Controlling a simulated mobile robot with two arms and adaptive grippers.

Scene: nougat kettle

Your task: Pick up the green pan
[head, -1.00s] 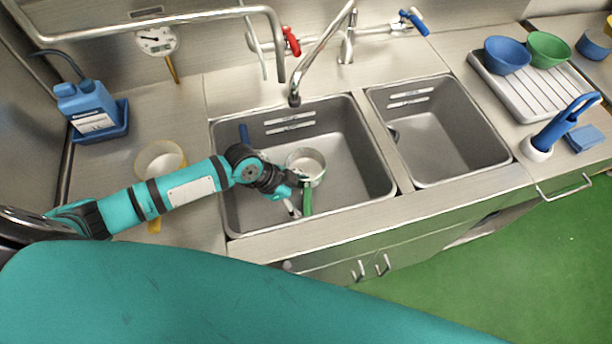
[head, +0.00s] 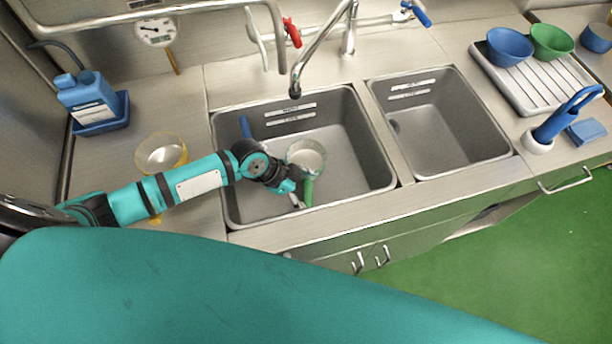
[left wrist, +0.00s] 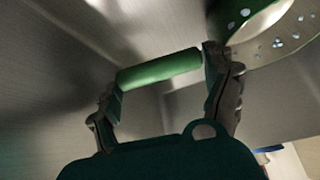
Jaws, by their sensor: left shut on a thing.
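The green pan (head: 306,154) is at the left sink basin, its pale inside facing up and its green handle (head: 308,191) pointing toward the front edge. My left gripper (head: 298,181) is over the basin, shut on the pan at its handle. In the left wrist view the handle (left wrist: 160,68) lies between the two fingers of the gripper (left wrist: 163,72), and part of the pan's wet-spotted body (left wrist: 268,45) shows at upper right. Whether the pan's base is clear of the basin floor is hard to tell. My right gripper is not in view.
The left basin (head: 355,165) also holds a blue-handled thing (head: 245,128), partly hidden. A yellow pan (head: 161,153) sits on the left counter behind my arm. The faucet (head: 295,88) hangs over the basin's back. The right basin (head: 440,125) is empty. Bowls (head: 509,46) stand on a rack.

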